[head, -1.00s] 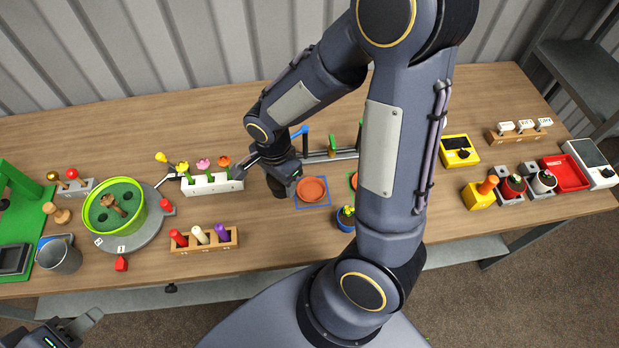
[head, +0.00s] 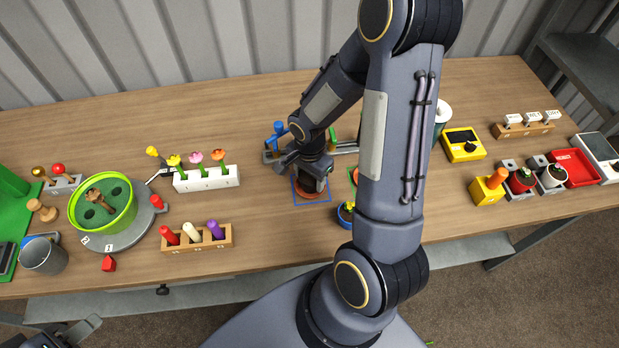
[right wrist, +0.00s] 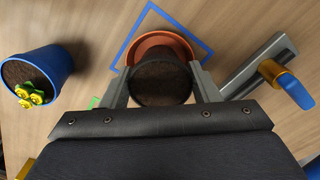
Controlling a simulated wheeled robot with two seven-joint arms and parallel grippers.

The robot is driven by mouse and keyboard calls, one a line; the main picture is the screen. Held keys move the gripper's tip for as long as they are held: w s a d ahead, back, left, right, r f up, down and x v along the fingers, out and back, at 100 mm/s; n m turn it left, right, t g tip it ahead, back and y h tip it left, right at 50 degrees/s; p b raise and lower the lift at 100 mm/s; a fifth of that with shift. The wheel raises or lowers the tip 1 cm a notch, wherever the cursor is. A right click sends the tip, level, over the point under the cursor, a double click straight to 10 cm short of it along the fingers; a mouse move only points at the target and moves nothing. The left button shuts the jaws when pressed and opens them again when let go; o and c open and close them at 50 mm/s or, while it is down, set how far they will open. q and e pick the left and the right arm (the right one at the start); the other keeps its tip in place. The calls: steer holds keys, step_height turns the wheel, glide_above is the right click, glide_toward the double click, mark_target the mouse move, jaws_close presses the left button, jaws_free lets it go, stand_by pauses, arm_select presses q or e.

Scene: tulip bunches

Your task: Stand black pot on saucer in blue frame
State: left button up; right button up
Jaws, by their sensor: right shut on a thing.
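The black pot (right wrist: 162,84), filled with dark soil, is between the two fingers of my right gripper (right wrist: 160,88), which is shut on it. In the head view the black pot (head: 309,184) is at the terracotta saucer (head: 311,196), mostly covering it. In the right wrist view the saucer's rim (right wrist: 158,41) shows behind the pot. I cannot tell whether the pot touches the saucer. The blue frame (right wrist: 135,27) lies on the table around the saucer. My left gripper (head: 78,329) is at the bottom left, away from the pot; its jaw opening is unclear.
A blue pot with yellow flowers (right wrist: 36,78) stands beside the frame. A grey rail with a blue-handled part (right wrist: 290,84) is on the other side. A white flower rack (head: 207,179) and a wooden peg block (head: 197,238) stand to the left in the head view.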

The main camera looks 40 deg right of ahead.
steer(key=shift+r, duration=0.1)
steer(key=o, duration=1)
